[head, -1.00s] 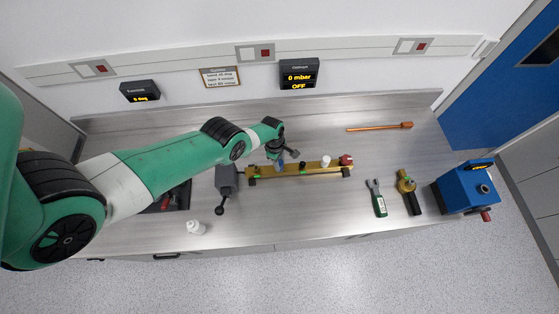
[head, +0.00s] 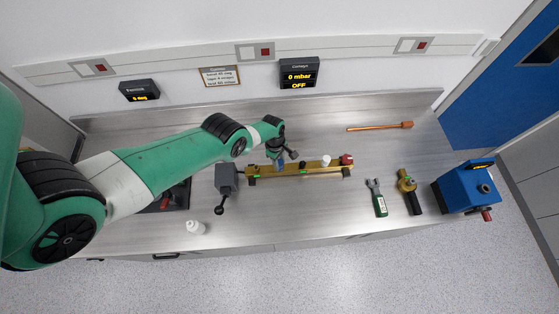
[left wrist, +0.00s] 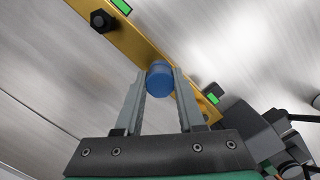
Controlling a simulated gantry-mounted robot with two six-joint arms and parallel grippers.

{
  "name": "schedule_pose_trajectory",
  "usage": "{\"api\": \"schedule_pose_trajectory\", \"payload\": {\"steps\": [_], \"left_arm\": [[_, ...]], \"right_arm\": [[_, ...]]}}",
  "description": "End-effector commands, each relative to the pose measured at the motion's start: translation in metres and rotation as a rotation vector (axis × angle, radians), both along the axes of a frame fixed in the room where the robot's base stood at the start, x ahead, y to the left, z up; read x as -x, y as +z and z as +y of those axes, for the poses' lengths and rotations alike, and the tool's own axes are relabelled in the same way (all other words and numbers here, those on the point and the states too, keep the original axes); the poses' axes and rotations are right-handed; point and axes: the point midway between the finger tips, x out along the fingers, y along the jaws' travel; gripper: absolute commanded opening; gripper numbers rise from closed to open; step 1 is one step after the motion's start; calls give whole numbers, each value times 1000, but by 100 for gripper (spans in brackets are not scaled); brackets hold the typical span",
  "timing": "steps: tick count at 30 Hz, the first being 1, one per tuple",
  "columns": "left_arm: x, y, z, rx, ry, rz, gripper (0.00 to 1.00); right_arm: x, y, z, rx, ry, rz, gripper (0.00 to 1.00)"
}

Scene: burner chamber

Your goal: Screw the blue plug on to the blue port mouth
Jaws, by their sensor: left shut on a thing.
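The blue plug (left wrist: 160,75) sits between the two grey fingers of my left gripper (left wrist: 161,82), which is shut on it, in the left wrist view. The plug is over the brass bar (left wrist: 126,38). In the head view my left gripper (head: 280,162) is at the left part of the brass bar (head: 312,169), and the plug is mostly hidden there. The blue port mouth cannot be made out; the plug and gripper cover that area. I cannot tell whether the plug touches the port. My right gripper does not show.
A grey clamp block with a lever (head: 227,180) stands just left of the bar. A white cap (head: 325,160) and a red fitting (head: 346,160) are at the bar's right. A green-handled wrench (head: 377,198), a brass tool (head: 407,190) and a blue box (head: 464,188) are further right.

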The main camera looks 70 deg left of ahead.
Motion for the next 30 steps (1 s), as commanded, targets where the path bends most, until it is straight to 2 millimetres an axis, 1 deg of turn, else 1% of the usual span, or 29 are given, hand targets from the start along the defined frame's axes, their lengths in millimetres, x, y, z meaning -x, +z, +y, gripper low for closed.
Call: {"api": "schedule_pose_trajectory", "payload": {"steps": [1, 3, 6, 17, 18, 20, 21, 24, 30], "left_arm": [[-1, -4, 1, 0, -67, 0, 0], [-1, -3, 0, 0, -163, -1, 0], [-1, -1, 0, 0, -231, -1, 0], [0, -2, 0, 0, -233, -1, 0], [0, -3, 0, 0, -233, -1, 40], [0, -2, 0, 0, -233, -1, 51], [0, -2, 0, 0, -233, -1, 58], [0, -2, 0, 0, -232, -1, 73], [0, -2, 0, 0, -232, -1, 73]], "right_arm": [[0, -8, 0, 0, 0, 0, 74], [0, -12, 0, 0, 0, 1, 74], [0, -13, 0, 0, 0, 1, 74], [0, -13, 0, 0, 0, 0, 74], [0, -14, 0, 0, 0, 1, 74], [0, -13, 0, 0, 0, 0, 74], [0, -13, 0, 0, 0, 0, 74], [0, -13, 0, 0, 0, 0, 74], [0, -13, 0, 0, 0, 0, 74]]}}
